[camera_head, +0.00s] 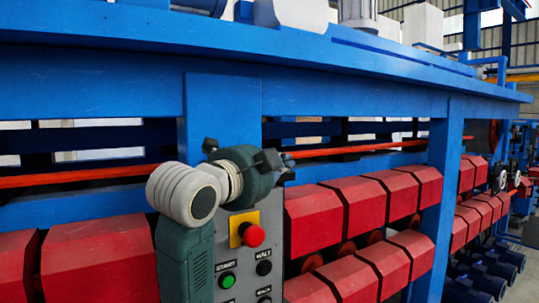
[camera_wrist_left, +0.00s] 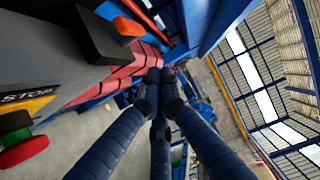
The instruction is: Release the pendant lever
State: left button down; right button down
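The grey control box (camera_head: 233,283) hangs on a blue post, with a red stop button (camera_head: 254,235) on a yellow plate. In the left wrist view a black lever (camera_wrist_left: 92,33) with an orange-red tip (camera_wrist_left: 128,26) sticks out from the grey box (camera_wrist_left: 55,65). My left gripper (camera_head: 285,160) is in front of the box's upper part. In the left wrist view its dark blue fingers (camera_wrist_left: 160,77) come together at the tips, nothing visible between them. The lever's tip is apart from them, up and left. My right gripper is not in view.
The red stop button (camera_wrist_left: 22,145) is near at the left edge of the wrist view. A green button (camera_head: 227,280) and black buttons are lower on the box. Red blocks (camera_head: 315,218) line the machine on both sides. A blue beam (camera_head: 330,85) runs above.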

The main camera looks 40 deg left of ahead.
pick_arm(q)
jog(key=a, duration=0.3)
jog(key=shift+w+a+p, duration=0.1)
jog(key=shift+a+p, duration=0.2)
jog(key=shift+a, duration=0.1)
jog(key=shift+s+a, duration=0.25)
jog(key=shift+a, duration=0.9)
jog(key=shift+d, duration=0.1)
jog(key=shift+w, duration=0.15)
